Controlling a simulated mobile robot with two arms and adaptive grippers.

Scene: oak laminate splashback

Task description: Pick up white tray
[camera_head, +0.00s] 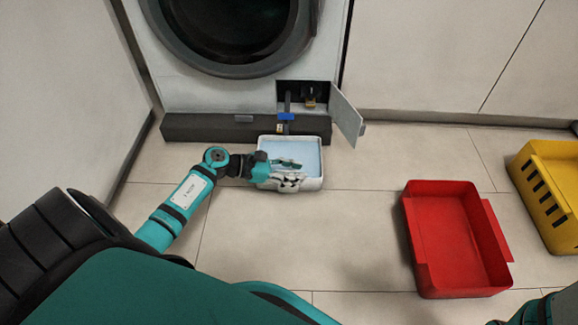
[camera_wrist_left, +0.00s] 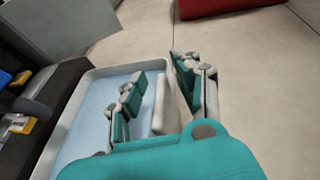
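The white tray (camera_head: 322,160), with a light blue surface inside, sits on the floor in front of the washing machine's dark base. It also shows in the left wrist view (camera_wrist_left: 73,108). My left gripper (camera_head: 289,173) is at the tray's near wall. In the left wrist view my left gripper (camera_wrist_left: 160,78) is open, with one finger inside the tray and the other outside, the wall between them. A gap shows between the inner finger and the wall. Part of the near wall is hidden by the fingers. My right gripper is not in view.
The washing machine (camera_head: 170,85) has its small flap (camera_head: 347,119) open, and a blue-and-dark piece (camera_head: 286,116) hangs above the tray's back edge. A red bin (camera_head: 455,240) and a yellow bin (camera_head: 555,165) stand to the right. Bare floor lies between the tray and red bin.

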